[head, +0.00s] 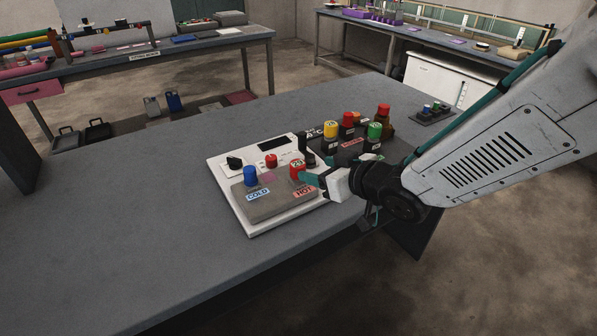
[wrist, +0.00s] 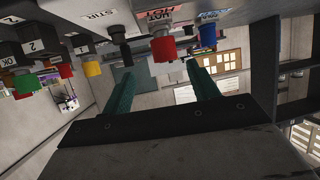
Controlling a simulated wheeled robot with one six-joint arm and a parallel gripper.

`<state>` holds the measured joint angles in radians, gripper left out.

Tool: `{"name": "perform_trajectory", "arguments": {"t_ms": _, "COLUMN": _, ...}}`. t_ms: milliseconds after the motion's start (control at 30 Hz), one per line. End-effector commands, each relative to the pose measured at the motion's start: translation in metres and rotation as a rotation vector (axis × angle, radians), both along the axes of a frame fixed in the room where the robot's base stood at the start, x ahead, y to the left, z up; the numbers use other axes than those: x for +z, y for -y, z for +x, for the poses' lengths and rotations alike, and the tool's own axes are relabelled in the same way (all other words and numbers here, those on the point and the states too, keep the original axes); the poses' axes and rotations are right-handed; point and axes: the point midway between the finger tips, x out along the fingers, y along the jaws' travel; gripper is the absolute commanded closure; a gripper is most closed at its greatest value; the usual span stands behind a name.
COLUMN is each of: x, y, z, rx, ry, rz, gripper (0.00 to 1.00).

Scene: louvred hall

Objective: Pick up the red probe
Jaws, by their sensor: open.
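The red probe (head: 297,169) has a red cap and stands upright at the block's HOT label in the head view. In the wrist view, which looks upside down, the red probe (wrist: 163,48) hangs by the HOT label, between the lines of the two fingers and just past their tips. A blue-capped probe (head: 250,174) stands at the COLD label on the same grey block (head: 262,207). My gripper (head: 312,180) is open, its teal fingers close to the red probe's right side. In the wrist view my gripper (wrist: 158,67) has nothing between its fingers.
The white panel (head: 247,227) under the block also carries a black knob (head: 234,162) and another red cap (head: 271,160). Behind my gripper stand a yellow cap (head: 330,130), a green cap (head: 375,131) and red ones. The table's left side (head: 110,230) is clear.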

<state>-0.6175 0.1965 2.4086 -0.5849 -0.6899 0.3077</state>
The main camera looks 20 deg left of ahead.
Motion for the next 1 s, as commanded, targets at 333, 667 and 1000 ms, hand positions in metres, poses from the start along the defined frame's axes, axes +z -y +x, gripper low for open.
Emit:
{"name": "perform_trajectory", "arguments": {"t_ms": 333, "x": -0.018, "y": -0.032, "z": 0.013, "rx": 0.013, "ry": 0.0, "rz": 0.01, "gripper": 0.4}}
{"name": "perform_trajectory", "arguments": {"t_ms": 667, "x": -0.037, "y": -0.062, "z": 0.03, "rx": 0.011, "ry": 0.002, "rz": 0.01, "gripper": 0.4}}
{"name": "perform_trajectory", "arguments": {"t_ms": 1000, "x": -0.037, "y": -0.063, "z": 0.03, "rx": 0.011, "ry": 0.002, "rz": 0.01, "gripper": 0.68}}
